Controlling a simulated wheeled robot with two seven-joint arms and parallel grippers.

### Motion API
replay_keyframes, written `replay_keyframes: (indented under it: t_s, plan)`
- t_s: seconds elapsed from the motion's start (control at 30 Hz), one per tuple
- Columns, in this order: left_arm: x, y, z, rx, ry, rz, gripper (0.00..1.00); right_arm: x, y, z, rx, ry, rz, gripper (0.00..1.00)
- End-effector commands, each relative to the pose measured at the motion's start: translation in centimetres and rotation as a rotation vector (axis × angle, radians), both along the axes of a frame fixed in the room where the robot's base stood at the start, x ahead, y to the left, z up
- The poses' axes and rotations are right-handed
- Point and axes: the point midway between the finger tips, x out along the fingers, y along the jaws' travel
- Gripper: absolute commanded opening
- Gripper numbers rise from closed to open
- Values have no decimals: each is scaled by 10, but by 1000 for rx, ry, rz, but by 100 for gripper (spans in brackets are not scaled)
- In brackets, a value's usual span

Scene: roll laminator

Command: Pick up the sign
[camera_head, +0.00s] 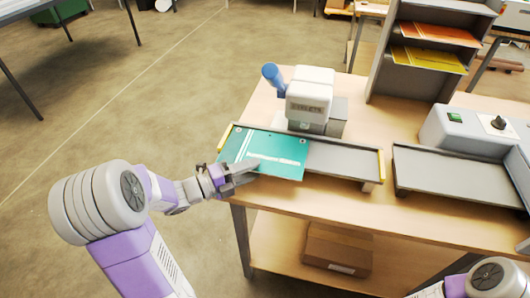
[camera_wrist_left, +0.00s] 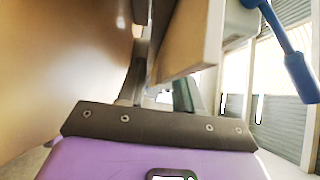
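The sign is a teal board (camera_head: 263,153) with white lettering and a hole near each upper corner. It lies on the left part of the grey tray of a white eyelet press (camera_head: 310,95). My left gripper (camera_head: 247,173) is at the sign's front-left edge, its fingers overlapping that edge in the head view. In the left wrist view the fingers (camera_wrist_left: 160,92) stand apart, with a tan edge running between or just beyond them; whether they touch the sign is unclear. Of my right arm only a part shows at the lower right, its gripper out of view.
The press has a blue lever (camera_head: 272,76). A grey shelf (camera_head: 425,36) with orange and yellow boards stands behind. A machine with a green switch (camera_head: 470,135) and a second tray (camera_head: 450,172) are to the right. A cardboard box (camera_head: 338,250) sits on the lower shelf.

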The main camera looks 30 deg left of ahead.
Motion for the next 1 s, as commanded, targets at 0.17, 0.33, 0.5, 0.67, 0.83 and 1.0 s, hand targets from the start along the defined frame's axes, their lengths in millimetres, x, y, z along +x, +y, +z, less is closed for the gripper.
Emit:
replay_keyframes:
  t_s: [0.17, 0.33, 0.5, 0.67, 0.83, 1.0]
  plan:
    - [17, -12, -1, -1, 0, -2, 35, 0, 0, -7, 0, 0, 0, 0]
    - [19, -13, 0, -2, 1, 0, 35, 0, 0, -6, 0, 0, 0, 0]
    - [18, -13, 0, -2, 1, 0, 23, 0, 0, -6, 0, 0, 0, 0]
    - [18, -13, 0, -2, 1, 0, 0, 0, 0, -6, 0, 0, 0, 0]
    - [18, -13, 0, -1, 0, 0, 0, 0, 0, -6, 0, 0, 0, 0]
    - [18, -13, 0, -2, 1, 0, 0, 0, 0, -6, 0, 0, 0, 0]
